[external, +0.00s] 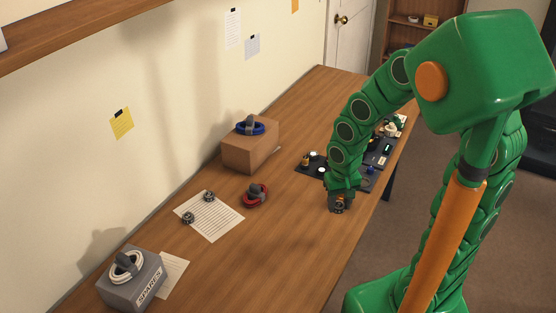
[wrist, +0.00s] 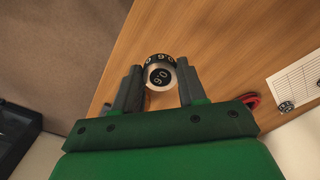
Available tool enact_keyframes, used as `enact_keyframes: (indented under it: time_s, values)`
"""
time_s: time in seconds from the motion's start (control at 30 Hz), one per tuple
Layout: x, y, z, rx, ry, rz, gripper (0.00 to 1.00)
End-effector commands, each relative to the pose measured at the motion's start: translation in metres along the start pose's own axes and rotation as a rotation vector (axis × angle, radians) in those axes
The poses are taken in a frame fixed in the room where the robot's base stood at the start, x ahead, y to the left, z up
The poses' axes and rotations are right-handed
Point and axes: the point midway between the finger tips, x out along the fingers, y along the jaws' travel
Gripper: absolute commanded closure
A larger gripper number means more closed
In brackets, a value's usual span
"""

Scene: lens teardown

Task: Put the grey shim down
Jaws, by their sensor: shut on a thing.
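My gripper (wrist: 160,88) is shut on the grey shim (wrist: 152,82), a small round silver-grey piece with a black band and white numerals that look like 0.6. The shim sits between the two dark fingers, over bare wood. In the external view my gripper (external: 339,197) points down low at the desk's right side, in front of the dark mat. The shim is small and partly hidden there. I cannot tell whether it touches the desk.
A dark mat (external: 309,171) with small parts lies behind my gripper. A lined paper (external: 215,222) with two small dark rings, a red coil (external: 256,193), a cardboard box (external: 240,158) and a grey SPARES box (external: 148,287) stand left. Bare wood lies between.

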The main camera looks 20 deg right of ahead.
Motion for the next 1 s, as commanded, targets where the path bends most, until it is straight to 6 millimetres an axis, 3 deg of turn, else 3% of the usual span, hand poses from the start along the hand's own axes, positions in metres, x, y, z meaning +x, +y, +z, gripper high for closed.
enact_keyframes:
  time_s: [0.47, 1.0]
  values:
    - [-0.008, -0.040, -0.080, 0.023, 0.004, 0.020, 0.89]
    - [-0.010, -0.106, -0.159, 0.020, 0.008, 0.023, 0.89]
